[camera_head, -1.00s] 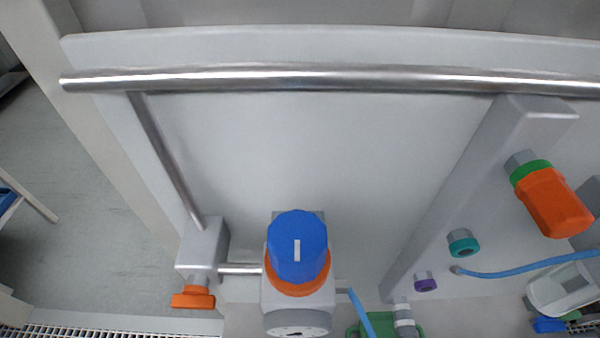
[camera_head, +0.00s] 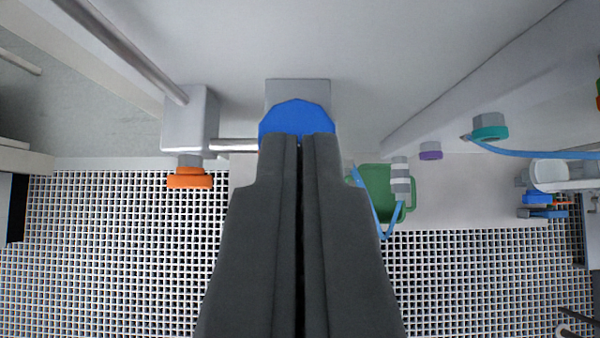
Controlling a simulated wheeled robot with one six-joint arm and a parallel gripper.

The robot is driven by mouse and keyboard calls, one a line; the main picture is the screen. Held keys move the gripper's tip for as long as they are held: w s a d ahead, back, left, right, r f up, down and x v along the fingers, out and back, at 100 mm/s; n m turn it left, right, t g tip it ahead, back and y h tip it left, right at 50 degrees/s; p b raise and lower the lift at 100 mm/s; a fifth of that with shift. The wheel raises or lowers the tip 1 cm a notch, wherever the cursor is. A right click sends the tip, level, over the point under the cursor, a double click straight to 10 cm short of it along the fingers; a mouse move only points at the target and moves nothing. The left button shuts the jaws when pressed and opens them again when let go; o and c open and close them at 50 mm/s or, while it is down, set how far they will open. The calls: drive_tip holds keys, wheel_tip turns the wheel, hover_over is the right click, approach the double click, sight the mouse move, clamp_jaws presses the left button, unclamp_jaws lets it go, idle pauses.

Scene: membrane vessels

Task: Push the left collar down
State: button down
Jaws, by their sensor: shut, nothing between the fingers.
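The blue knob (camera_head: 296,115) shows only its upper part, just beyond my fingertips. My gripper (camera_head: 300,140) is shut and empty, with its tips overlapping the knob's lower edge in the picture. I cannot tell whether they touch it. The orange collar below the knob and the regulator body are hidden behind my gripper. An orange fitting (camera_head: 189,178) hangs under a grey block (camera_head: 190,118) to the left, apart from my gripper. The frames do not show for certain which part is the left collar.
A steel pipe (camera_head: 125,45) slopes down to the grey block. A green container (camera_head: 374,190) and a blue hose (camera_head: 366,205) are close to my gripper's right. Teal (camera_head: 490,133) and purple (camera_head: 430,154) fittings sit farther right. White grating (camera_head: 110,260) lies below.

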drive_tip(key=x, duration=0.5)
drive_tip(key=f, duration=0.3)
drive_tip(key=shift+s, duration=0.2)
drive_tip(key=shift+f, duration=0.35)
